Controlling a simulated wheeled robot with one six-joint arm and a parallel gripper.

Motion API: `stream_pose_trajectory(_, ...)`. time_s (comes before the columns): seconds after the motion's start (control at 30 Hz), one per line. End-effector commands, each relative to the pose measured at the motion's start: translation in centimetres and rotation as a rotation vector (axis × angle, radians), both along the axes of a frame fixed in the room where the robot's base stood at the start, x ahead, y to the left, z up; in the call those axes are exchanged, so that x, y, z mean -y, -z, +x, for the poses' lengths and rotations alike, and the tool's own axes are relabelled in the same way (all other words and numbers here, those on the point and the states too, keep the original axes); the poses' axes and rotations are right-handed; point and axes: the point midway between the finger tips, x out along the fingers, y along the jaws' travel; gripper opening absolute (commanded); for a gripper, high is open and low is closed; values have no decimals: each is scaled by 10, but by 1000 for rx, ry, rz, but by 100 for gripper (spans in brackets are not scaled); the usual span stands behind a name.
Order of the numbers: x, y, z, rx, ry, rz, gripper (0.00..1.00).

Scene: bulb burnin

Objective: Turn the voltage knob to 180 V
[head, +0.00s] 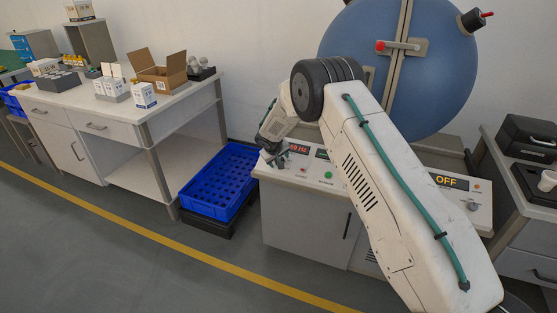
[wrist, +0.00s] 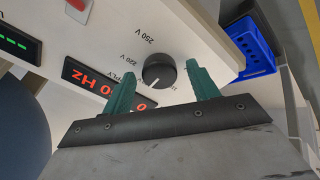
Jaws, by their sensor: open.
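The black voltage knob (wrist: 158,71) is on the white sloping console panel, with "250 V" and "220 V" printed around it. Its white pointer line faces the lower part of the wrist view. A 180 V mark is not legible. My gripper (wrist: 161,69) is open, its two green fingers on either side of the knob in the picture. Whether they touch it cannot be told. In the head view, my gripper (head: 273,155) is over the left end of the console (head: 306,177), where the knob is not clearly visible.
A red display (wrist: 92,85) is beside the knob. A green display (wrist: 14,40) is further left. A blue crate (head: 214,189) stands left of the console. A large blue round vessel (head: 440,75) rises behind it. A panel (head: 446,181) reads OFF at right.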

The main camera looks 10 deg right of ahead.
Motion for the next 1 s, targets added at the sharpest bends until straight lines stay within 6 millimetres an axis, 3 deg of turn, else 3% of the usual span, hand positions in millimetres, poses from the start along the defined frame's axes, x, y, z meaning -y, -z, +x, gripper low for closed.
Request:
stream_pose_trajectory(0.17, -3, -9, -5, 0, 0, 0, 59)
stream_pose_trajectory(0.4, -15, -45, -23, 1, 0, 0, 59)
stream_pose_trajectory(0.6, -21, -64, -33, 0, 0, 0, 59)
stream_pose_trajectory(1.0, -22, -66, -35, -2, -6, -3, 59)
